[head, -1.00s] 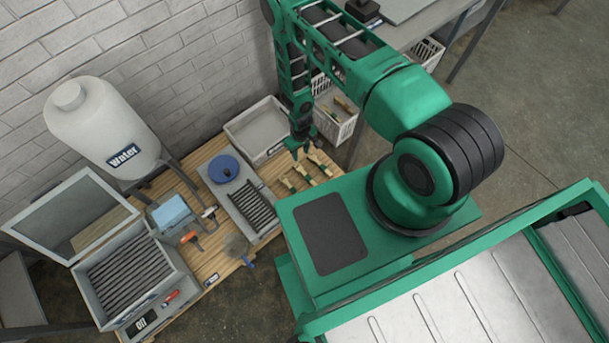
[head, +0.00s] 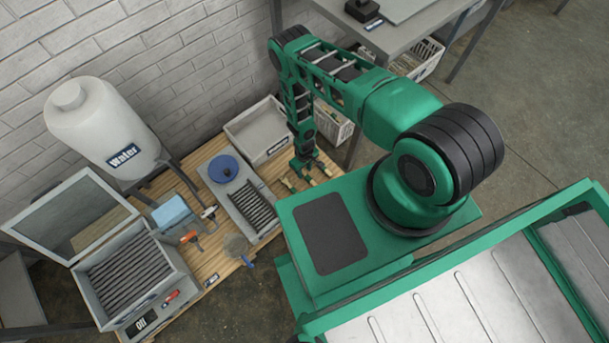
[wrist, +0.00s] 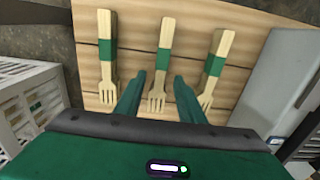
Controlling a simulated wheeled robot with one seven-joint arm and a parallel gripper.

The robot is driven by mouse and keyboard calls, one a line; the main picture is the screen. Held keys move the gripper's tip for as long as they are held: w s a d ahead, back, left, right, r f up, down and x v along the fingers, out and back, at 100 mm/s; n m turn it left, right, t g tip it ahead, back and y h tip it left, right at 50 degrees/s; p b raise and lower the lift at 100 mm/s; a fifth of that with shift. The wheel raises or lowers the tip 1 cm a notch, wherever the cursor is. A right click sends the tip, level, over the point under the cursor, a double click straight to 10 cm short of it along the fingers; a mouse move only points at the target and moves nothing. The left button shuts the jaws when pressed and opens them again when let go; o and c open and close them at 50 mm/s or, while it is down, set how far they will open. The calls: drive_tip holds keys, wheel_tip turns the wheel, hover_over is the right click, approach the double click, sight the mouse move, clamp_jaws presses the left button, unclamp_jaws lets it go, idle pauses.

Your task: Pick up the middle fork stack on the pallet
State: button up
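Three wooden fork stacks, each wrapped with a green band, lie in a row on the wooden pallet (wrist: 133,50). In the wrist view they are the left stack (wrist: 105,60), the middle stack (wrist: 165,45) and the right stack (wrist: 215,65). My gripper (wrist: 160,77) is open, with one green finger on each side of the middle stack and gaps showing between. I cannot tell how far the fingertips are above the wood. In the head view my gripper (head: 304,175) is over the pallet and largely hides the middle stack.
A grey bin (head: 258,130) and a grey rack with a blue disc (head: 223,168) stand on the pallet. A white crate (wrist: 30,100) is beside the pallet.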

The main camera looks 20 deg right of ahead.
sight(304, 172)
drive_tip(key=shift+f, duration=1.7)
drive_tip(key=shift+c, duration=0.5)
clamp_jaws()
drive_tip(key=shift+r, duration=0.1)
